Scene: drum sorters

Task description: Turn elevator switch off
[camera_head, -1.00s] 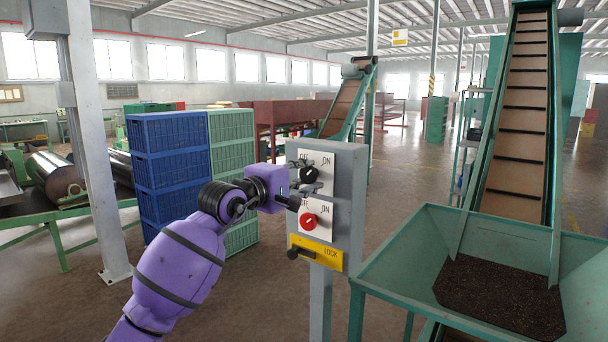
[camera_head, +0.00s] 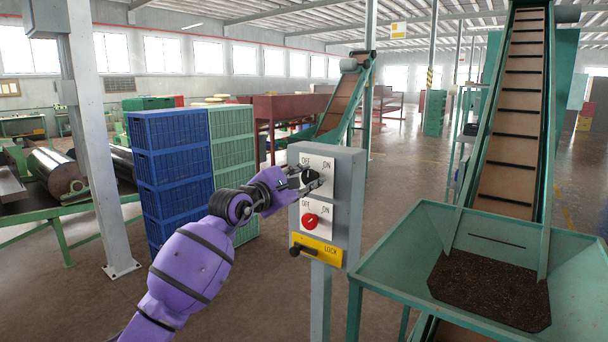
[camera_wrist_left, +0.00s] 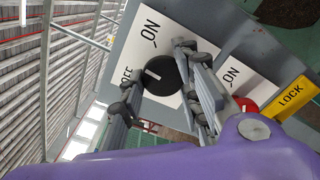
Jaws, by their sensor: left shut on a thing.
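A grey switch box (camera_head: 347,200) on a post carries a black round knob (camera_head: 309,177) on a white plate marked OFF and ON. A red knob (camera_head: 309,221) sits on a second OFF/ON plate below it. My left gripper (camera_head: 304,181) is at the black knob, with its fingers on either side of it. The left wrist view shows the black knob (camera_wrist_left: 166,74) between the fingers (camera_wrist_left: 157,72), shut on it. A white mark shows on the knob's face near the OFF lettering; its exact setting is hard to tell. My right gripper is not in view.
A black lock handle (camera_head: 297,251) on a yellow LOCK plate (camera_head: 327,252) is below the red knob. A green hopper (camera_head: 390,268) with dark grains and an inclined conveyor (camera_head: 512,150) stand at right. Blue crates (camera_head: 172,175) and green crates (camera_head: 232,160) are stacked behind my arm.

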